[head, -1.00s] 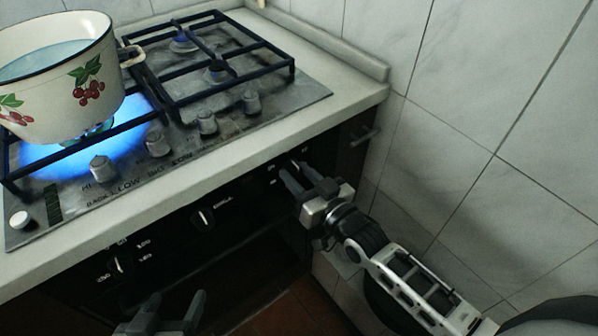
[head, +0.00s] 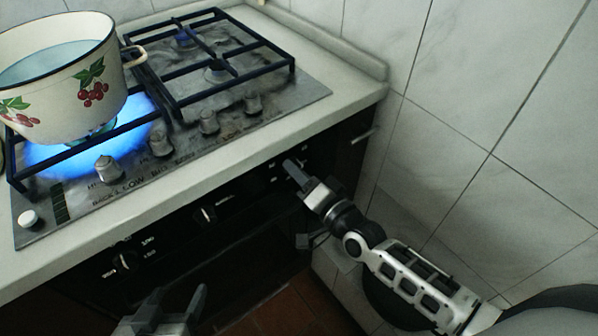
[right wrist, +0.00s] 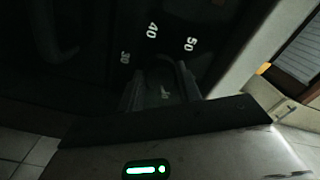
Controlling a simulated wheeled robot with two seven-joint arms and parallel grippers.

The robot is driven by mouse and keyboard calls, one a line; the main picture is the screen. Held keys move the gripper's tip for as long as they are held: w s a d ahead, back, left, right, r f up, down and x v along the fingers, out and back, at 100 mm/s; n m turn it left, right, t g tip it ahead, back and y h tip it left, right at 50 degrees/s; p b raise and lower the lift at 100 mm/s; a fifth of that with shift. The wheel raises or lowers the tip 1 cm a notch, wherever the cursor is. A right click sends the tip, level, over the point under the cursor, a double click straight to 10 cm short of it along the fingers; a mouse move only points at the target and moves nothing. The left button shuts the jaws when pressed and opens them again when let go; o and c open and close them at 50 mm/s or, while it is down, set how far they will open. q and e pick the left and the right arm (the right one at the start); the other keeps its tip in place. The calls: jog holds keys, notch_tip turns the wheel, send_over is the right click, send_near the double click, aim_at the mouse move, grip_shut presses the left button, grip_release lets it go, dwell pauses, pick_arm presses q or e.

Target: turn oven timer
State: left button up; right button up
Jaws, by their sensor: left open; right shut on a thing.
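The black oven front (head: 235,192) is below the counter. The timer dial is at its right end; its white numbers 30, 40 and 50 (right wrist: 152,30) show in the right wrist view. My right gripper (head: 291,168) is at this dial, shut on the timer knob; the fingers (right wrist: 163,92) and the dark lighting mostly hide the knob. In the head view its fingers are seen nearly edge-on. My left gripper (head: 177,304) is open and empty at the bottom of the head view, low in front of the oven.
A cherry-patterned enamel pot (head: 60,85) with liquid stands over a lit blue burner on the gas hob (head: 235,118). Two more oven knobs (head: 208,214) (head: 124,260) lie left of the timer. A tiled wall (head: 460,150) bounds the right side.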

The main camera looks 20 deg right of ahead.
jog(key=shift+m, duration=0.5)
jog(key=o, duration=0.9)
jog(key=v, duration=1.6)
